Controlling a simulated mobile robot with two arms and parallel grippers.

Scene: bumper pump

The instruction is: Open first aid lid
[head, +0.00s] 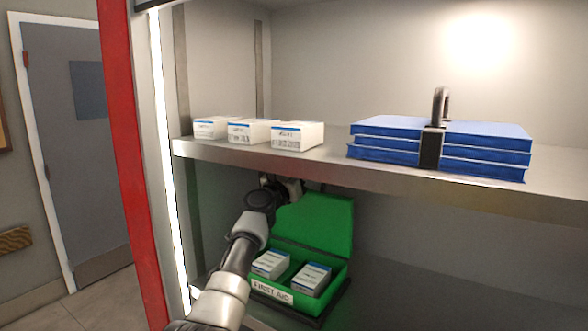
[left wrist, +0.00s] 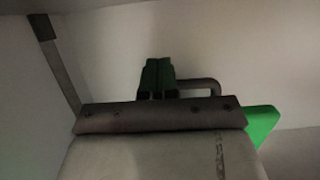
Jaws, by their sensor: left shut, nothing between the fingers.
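The green first aid box (head: 272,291) sits on the lower shelf, with its front label facing me. Its lid (head: 318,224) stands raised at the back, so the box is open. Two white cartons (head: 271,264) (head: 312,278) show inside. My left arm comes in from below, in front of the box's left side. My left gripper (head: 292,186) is by the lid's upper left, partly hidden there. In the left wrist view its fingers (left wrist: 157,76) are together and empty. A green corner, apparently the lid (left wrist: 262,126), shows beside the gripper body. My right gripper is not in view.
The upper shelf (head: 340,170) overhangs the box closely. It carries three white cartons (head: 298,136) and a strapped stack of blue books or cases (head: 480,150). A red cabinet edge (head: 135,150) bounds the left. The lower shelf right of the box looks clear.

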